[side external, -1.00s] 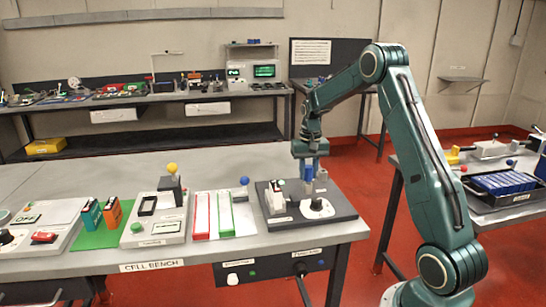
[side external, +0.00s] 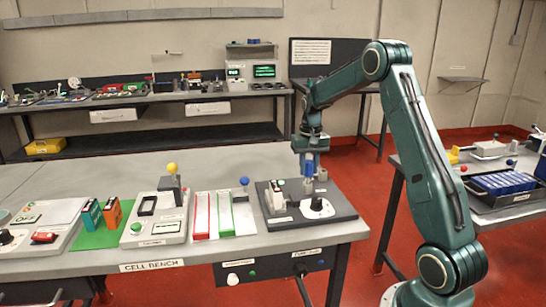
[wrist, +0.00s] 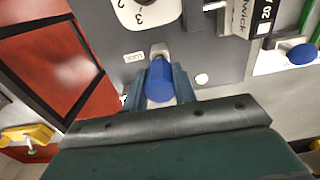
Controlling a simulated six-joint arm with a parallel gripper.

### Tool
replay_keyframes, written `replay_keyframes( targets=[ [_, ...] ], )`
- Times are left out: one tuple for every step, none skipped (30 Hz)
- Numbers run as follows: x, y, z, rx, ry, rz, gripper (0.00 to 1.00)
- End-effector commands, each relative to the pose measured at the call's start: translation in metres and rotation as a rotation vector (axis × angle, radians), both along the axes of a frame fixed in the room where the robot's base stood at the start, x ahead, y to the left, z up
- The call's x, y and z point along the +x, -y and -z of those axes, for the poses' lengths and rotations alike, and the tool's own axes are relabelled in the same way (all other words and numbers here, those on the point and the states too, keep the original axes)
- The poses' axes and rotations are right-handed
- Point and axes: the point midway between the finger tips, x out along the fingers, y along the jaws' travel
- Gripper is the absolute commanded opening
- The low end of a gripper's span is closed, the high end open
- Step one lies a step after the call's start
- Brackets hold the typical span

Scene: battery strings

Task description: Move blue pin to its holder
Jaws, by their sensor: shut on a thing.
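The blue pin (wrist: 159,82) is between the two blue-grey fingers of my gripper (wrist: 159,90) in the wrist view, with a pale metal tip showing beyond its blue head. In the side view my gripper (side external: 309,168) is shut on the pin, above the back of the dark fixture board (side external: 345,214). A small lettered label (wrist: 133,57) and a pale round spot (wrist: 202,79) lie on the board near the pin.
Further left are red and green strips and a blue ball knob (side external: 244,181). The bench's right edge is close.

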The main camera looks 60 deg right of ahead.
Motion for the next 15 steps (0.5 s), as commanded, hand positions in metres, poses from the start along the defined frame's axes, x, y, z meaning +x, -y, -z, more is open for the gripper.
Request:
replay_keyframes(
  targets=[
    [0.0003, 0.0001, -0.0015, -0.001, 0.001, 0.000, 0.00],
    [0.0003, 0.0001, -0.0020, -0.001, 0.001, 0.000, 0.00],
    [0.0004, 0.0002, -0.0028, -0.001, 0.001, 0.000, 0.00],
    [0.0004, 0.0002, -0.0033, -0.001, 0.001, 0.000, 0.00],
    [0.0004, 0.0003, -0.0039, -0.001, 0.001, 0.000, 0.00],
    [0.0004, 0.0003, -0.0046, -0.001, 0.001, 0.000, 0.00],
    [0.0004, 0.0003, -0.0051, -0.002, 0.002, 0.000, 0.00],
    [0.0005, 0.0004, -0.0057, -0.002, 0.002, 0.000, 0.00],
    [0.0005, 0.0004, -0.0064, -0.002, 0.002, 0.000, 0.00],
    [0.0005, 0.0004, -0.0070, -0.002, 0.002, 0.000, 0.00],
    [0.0005, 0.0004, -0.0075, -0.002, 0.002, 0.000, 0.00],
    [0.0005, 0.0004, -0.0082, -0.002, 0.002, 0.000, 0.00],
    [0.0004, 0.0003, -0.0088, -0.001, 0.001, 0.000, 0.00],
    [0.0004, 0.0003, -0.0093, -0.001, 0.001, 0.000, 0.00],
    [0.0004, 0.0003, -0.0100, -0.001, 0.001, 0.000, 0.00]
  ],
)
